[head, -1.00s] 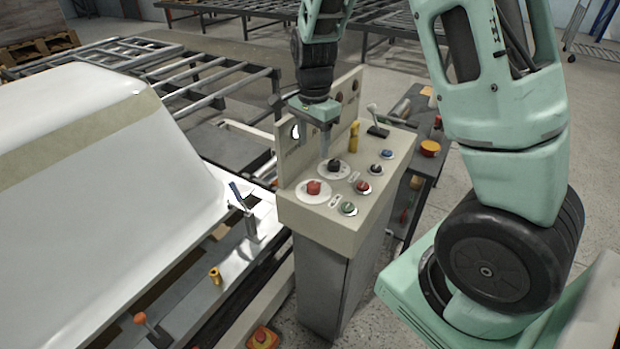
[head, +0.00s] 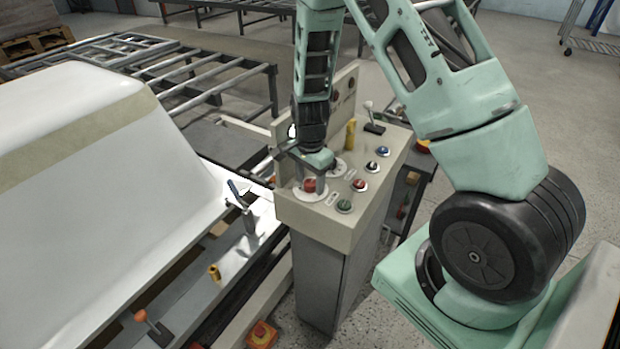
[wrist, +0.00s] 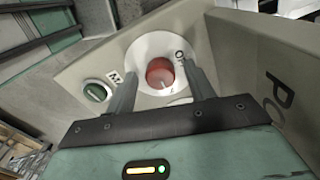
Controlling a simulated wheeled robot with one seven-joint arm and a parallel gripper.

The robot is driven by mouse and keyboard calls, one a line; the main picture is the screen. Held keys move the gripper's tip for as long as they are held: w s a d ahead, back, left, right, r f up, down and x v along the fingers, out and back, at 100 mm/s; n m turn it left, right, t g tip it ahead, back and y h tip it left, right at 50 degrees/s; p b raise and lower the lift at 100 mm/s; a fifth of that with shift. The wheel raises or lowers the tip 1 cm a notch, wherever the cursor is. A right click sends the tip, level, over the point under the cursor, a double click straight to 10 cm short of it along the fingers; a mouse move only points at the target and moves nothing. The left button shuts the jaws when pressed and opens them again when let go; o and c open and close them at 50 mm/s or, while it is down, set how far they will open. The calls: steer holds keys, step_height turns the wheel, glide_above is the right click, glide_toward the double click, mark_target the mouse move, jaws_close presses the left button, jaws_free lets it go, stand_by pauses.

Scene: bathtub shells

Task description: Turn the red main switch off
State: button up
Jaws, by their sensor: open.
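The red main switch (head: 309,185) is a round red knob on a white disc, at the near left corner of the beige control panel (head: 318,233). In the wrist view the red knob (wrist: 160,73) shows a pale line pointing down and slightly right, and part of the lettering on its disc is hidden by a finger. My gripper (head: 310,187) is open, pointing down over the switch. In the wrist view the fingers of my gripper (wrist: 160,75) stand on either side of the knob, with gaps visible. Whether they touch the panel I cannot tell.
A green button (head: 344,206), a smaller red button (head: 359,185) and a blue button (head: 383,151) are to the right. A yellow post (head: 350,134) and a lever (head: 371,118) stand farther back.

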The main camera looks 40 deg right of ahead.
steer(key=c, duration=1)
steer(key=shift+n, duration=0.4)
steer(key=n+b, duration=0.1)
steer(key=n, duration=0.3)
steer(key=n+b, duration=0.1)
steer(key=n, duration=0.3)
steer(key=shift+d+n, duration=0.1)
steer(key=shift+n, duration=0.2)
steer(key=n, duration=0.8)
steer(key=shift+d+r, duration=0.1)
steer(key=shift+n, duration=0.4)
